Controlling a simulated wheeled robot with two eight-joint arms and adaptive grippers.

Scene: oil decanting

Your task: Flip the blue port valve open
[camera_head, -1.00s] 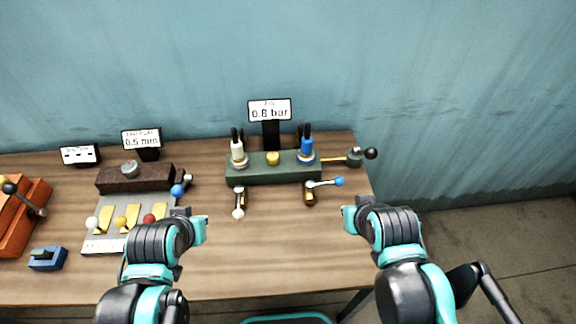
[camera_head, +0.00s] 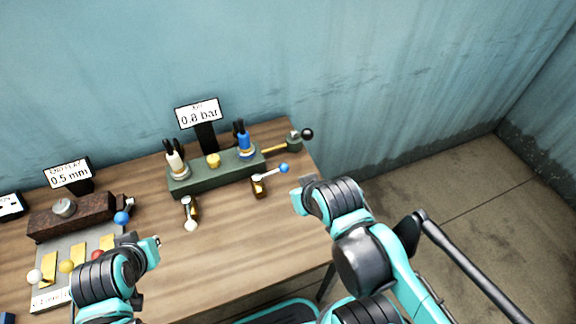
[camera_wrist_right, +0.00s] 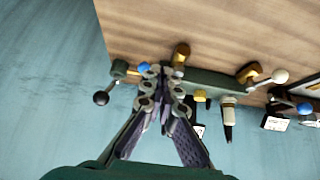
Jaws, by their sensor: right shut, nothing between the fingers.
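The blue port valve is a small brass body (camera_head: 259,187) at the front of the green manifold block (camera_head: 205,176). Its silver lever points right and slightly back, ending in a blue ball knob (camera_head: 284,168). In the right wrist view the blue knob (camera_wrist_right: 144,68) shows just left of my fingertips; contact cannot be told. My right gripper (camera_head: 302,194) is shut and empty, a little front-right of the knob; its fingers also show in the wrist view (camera_wrist_right: 165,74). My left gripper (camera_head: 153,248) is over the table's front left; its jaw state is unclear.
A white-knobbed valve (camera_head: 191,210) sits left of the blue one, its lever pointing forward. A black-knobbed lever (camera_head: 306,134) sticks out at the block's right end. A pressure display (camera_head: 198,113) stands behind. The table front (camera_head: 240,245) is clear.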

